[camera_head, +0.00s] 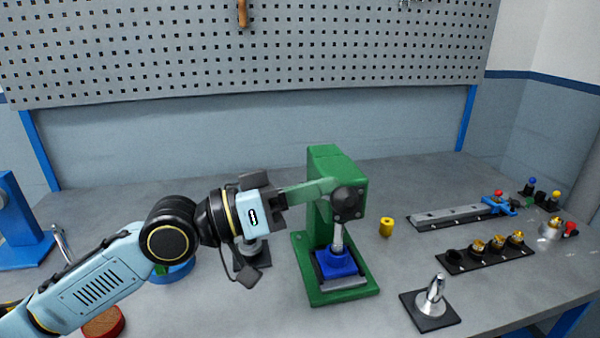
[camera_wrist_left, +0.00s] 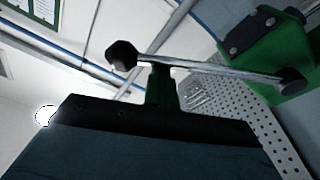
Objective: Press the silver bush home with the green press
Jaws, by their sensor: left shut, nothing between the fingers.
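The green press (camera_head: 322,175) stands mid-table with its silver ram (camera_head: 338,237) down at a blue block (camera_head: 337,262) on its base. The silver bush cannot be made out there; the ram and block may hide it. My left gripper (camera_head: 281,196) is shut and empty, left of the press head at lever height. A green bar (camera_head: 310,188) spans from the gripper to the head. In the left wrist view a metal lever rod (camera_wrist_left: 210,68) with a black knob (camera_wrist_left: 122,55) crosses just past my gripper; contact is unclear. My right gripper is out of view.
A silver part on a black plate (camera_head: 421,321) stands right of the press. A yellow cylinder (camera_head: 386,227), a black tray (camera_head: 484,256) with brass parts and a grey rail (camera_head: 450,215) lie farther right. A red round piece (camera_head: 104,323) lies by my left arm.

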